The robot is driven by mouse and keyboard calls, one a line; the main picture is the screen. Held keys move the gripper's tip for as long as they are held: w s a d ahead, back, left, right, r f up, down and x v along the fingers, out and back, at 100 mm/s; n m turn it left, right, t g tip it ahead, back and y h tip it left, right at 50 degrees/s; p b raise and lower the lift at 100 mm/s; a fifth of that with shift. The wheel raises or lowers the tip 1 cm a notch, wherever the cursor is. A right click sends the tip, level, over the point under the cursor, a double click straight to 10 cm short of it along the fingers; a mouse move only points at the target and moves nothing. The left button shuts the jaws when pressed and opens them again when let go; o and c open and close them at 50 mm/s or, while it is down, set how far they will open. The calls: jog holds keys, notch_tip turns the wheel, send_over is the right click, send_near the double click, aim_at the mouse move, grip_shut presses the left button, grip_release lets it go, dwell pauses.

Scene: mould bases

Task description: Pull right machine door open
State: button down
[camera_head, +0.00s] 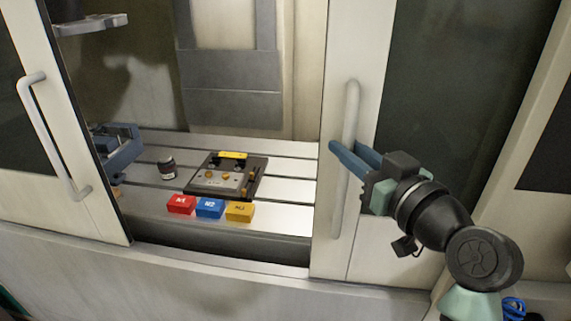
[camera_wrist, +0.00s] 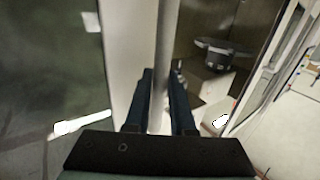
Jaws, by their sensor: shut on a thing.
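The right machine door (camera_head: 338,50) is pale, with a dark window (camera_head: 450,80) and a vertical grey bar handle (camera_head: 350,110) near its left edge. My gripper (camera_head: 345,155) reaches the handle from the right, with its blue fingers on either side of the bar. In the wrist view, the fingers (camera_wrist: 160,85) are shut on the handle (camera_wrist: 165,50), and the door (camera_wrist: 125,40) shows beside it. The doorway to the left of the right door stands open. The left machine door (camera_head: 50,150), with its own handle (camera_head: 50,135), is at the far left.
Inside the machine, a dark mould base (camera_head: 255,185) lies on the slotted bed (camera_head: 290,165). Red (camera_head: 181,204), blue (camera_head: 210,207) and yellow (camera_head: 240,211) blocks sit in front of it. A small dark jar (camera_head: 167,168) and a blue vise (camera_head: 120,145) are to the left.

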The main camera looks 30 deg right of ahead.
aim_at(419, 153)
jog(key=s+d, duration=0.2)
jog(key=d, duration=0.1)
jog(key=s+d+b, duration=0.1)
jog(key=s+d, duration=0.1)
jog(key=s+d+b, duration=0.1)
jog(key=s+d, duration=0.1)
jog(key=d, duration=0.1)
jog(key=shift+d+r, duration=0.35)
jog(key=shift+r, duration=0.05)
jog(key=c, duration=1.2)
grip_release()
jog(key=o, duration=0.4)
jog(key=shift+w+f, duration=0.25)
jog(key=shift+o, duration=0.2)
jog(key=shift+s, duration=0.1)
jog(key=shift+s, duration=0.1)
